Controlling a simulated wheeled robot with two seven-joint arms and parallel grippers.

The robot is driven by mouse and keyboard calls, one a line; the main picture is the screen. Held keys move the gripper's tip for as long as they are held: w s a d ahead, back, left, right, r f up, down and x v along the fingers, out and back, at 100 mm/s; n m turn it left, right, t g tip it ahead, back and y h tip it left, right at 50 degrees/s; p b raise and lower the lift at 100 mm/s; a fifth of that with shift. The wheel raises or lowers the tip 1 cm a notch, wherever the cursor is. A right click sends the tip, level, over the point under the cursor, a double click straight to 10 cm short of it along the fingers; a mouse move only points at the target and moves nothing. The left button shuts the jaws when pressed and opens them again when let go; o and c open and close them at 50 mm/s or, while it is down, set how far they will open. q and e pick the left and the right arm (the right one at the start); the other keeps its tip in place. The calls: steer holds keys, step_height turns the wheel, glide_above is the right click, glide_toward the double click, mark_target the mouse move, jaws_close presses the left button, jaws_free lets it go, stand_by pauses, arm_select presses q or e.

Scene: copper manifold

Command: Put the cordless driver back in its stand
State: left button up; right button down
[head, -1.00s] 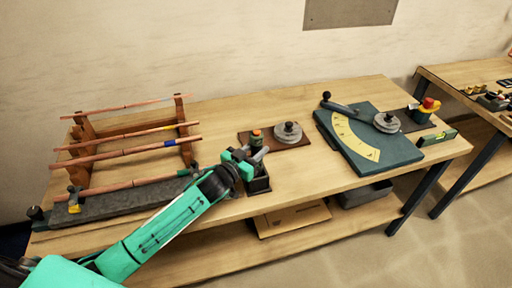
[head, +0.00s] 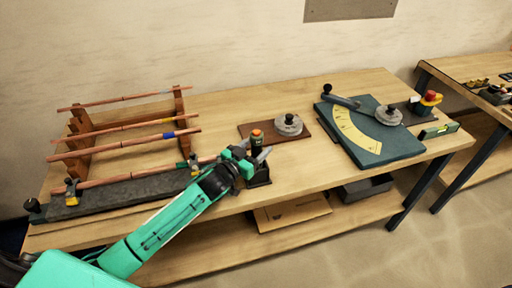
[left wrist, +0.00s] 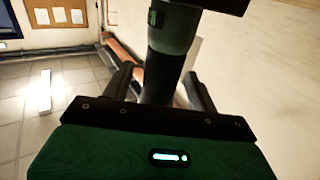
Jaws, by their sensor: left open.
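In the left wrist view a dark green and black upright body, which looks like the cordless driver (left wrist: 172,40), stands between the two dark fingers of my left gripper (left wrist: 165,88). The fingers are apart and I see gaps on both sides of it. In the head view my left gripper (head: 250,156) is at the front edge of the bench, over a small black box that looks like the stand (head: 259,176). The gripper hides most of the driver there, and I cannot tell how the driver sits relative to the stand. My right gripper is out of view.
A wooden rack (head: 82,130) with several copper tubes and a dark rail (head: 130,192) is at the left. A brown board (head: 297,138) with a grey disc (head: 289,124) lies behind my gripper. A green bending plate (head: 385,150) is at the right. Bare wood lies between.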

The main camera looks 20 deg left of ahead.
arm_select(q)
steer(key=shift+f, duration=0.15)
steer(key=shift+s+a, duration=0.2)
steer(key=shift+s, duration=0.25)
steer(key=b+v, duration=0.4)
steer(key=v, duration=0.8)
steer(key=shift+s, duration=0.4)
steer(key=shift+a, duration=0.15)
